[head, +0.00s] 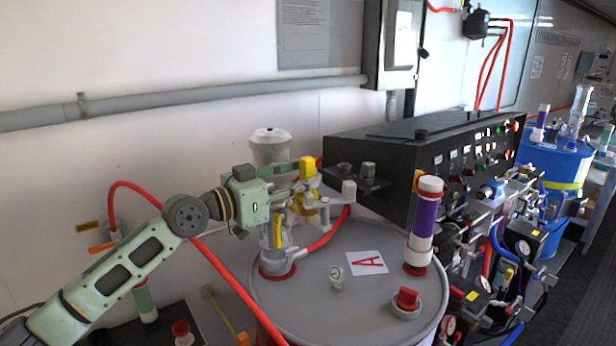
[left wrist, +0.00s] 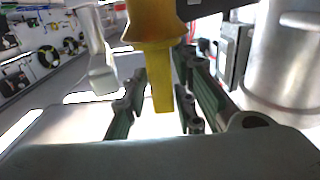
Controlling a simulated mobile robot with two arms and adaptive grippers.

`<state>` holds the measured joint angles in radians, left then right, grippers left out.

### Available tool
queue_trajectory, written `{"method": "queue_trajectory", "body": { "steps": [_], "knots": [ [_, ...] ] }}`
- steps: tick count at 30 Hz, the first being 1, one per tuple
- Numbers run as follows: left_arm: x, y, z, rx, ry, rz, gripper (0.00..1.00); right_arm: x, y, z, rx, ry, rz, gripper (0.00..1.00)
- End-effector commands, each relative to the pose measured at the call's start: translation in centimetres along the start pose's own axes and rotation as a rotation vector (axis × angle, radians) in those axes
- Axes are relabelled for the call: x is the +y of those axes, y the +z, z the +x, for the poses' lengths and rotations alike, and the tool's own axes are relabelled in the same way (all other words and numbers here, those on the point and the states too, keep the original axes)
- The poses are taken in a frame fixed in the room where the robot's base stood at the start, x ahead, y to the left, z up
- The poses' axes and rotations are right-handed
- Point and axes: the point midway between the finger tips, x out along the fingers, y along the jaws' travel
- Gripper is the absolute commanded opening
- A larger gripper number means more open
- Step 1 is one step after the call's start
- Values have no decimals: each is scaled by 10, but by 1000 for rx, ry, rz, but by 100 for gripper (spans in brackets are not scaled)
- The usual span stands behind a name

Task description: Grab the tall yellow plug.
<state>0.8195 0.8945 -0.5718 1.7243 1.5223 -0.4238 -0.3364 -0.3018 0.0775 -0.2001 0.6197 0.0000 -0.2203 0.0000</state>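The yellow plug (head: 307,166) stands upright above the grey drum top, on the valve fittings by the clear cylinder. My left gripper (head: 303,183) reaches in from the left, with its fingers level at the plug. In the left wrist view, the yellow plug (left wrist: 153,28) has a wide upper part and a narrow lower part. The two fingers of my left gripper (left wrist: 162,85) lie on either side of it there. My right gripper is in neither view.
A black control panel (head: 420,150) stands behind. A red hose (head: 222,272) runs near my arm. A clear cylinder (head: 272,235) stands close below my gripper.

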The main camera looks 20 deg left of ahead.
Motion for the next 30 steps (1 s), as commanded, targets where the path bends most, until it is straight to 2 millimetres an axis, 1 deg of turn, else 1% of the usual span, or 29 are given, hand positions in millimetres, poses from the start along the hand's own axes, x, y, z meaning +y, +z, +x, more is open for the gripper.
{"method": "queue_trajectory", "body": {
  "steps": [1,4,7,12,21,30],
  "knots": [
    [0,-5,8,1,0,-2,25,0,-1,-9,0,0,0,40],
    [-1,-2,17,0,-1,0,25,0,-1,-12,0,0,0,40],
    [-1,0,20,-1,-1,1,25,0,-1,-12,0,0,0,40],
    [-1,1,20,0,-1,1,25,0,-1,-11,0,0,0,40],
    [-1,0,20,0,-2,1,0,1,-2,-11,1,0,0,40],
    [-1,0,20,1,-2,1,0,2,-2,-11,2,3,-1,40]
  ]
}}
